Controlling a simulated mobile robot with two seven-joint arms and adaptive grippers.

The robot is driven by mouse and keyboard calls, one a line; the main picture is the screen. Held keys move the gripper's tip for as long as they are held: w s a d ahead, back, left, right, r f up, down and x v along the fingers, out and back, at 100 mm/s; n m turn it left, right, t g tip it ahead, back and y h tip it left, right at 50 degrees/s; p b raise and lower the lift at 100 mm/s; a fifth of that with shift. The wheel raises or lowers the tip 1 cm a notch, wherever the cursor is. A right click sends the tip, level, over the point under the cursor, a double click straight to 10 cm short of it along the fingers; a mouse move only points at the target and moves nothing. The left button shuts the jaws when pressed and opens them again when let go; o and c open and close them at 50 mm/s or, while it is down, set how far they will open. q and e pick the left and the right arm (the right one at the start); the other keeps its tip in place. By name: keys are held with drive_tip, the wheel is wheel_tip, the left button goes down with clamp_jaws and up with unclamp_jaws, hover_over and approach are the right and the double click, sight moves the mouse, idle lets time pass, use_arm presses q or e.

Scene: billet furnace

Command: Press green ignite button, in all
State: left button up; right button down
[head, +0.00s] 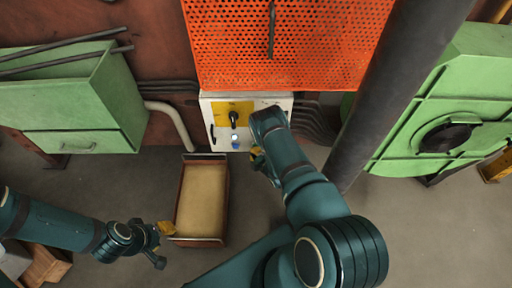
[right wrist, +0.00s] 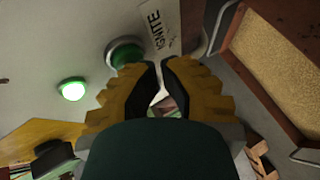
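The white control panel (head: 244,103) is under the orange perforated guard in the head view. The round green button (right wrist: 125,53) shows in the right wrist view, beside a label reading IGNITE (right wrist: 157,27). The tips appear just beside the button; contact cannot be told. In the head view my right gripper (head: 256,154) is at the panel's lower right, and my arm hides the button. My left gripper (head: 160,243) hangs by the tray, its fingers unclear.
A lit green lamp (right wrist: 73,89) and a yellow plate with a black rotary switch (head: 234,118) are on the panel. A brown-rimmed tray (head: 203,241) lies below it. A dark pipe (head: 397,85) runs to the right. Green cabinets (head: 85,100) flank the panel.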

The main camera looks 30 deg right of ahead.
idle(0.4)
drive_tip(key=shift+s+a+p, duration=0.35)
drive_tip(key=shift+s+a, duration=0.05)
drive_tip(key=shift+s, duration=0.25)
drive_tip(key=shift+s+a+p, duration=0.35)
drive_tip(key=shift+s+a, duration=0.1)
drive_tip(key=shift+s, duration=0.25)
drive_tip(key=shift+s+a+p, duration=0.3)
drive_tip(key=shift+s+a, duration=0.1)
drive_tip(key=shift+s, duration=0.35)
drive_tip(key=shift+s+a+p, duration=0.35)
drive_tip(key=shift+s+a, duration=0.1)
drive_tip(key=shift+s, duration=0.25)
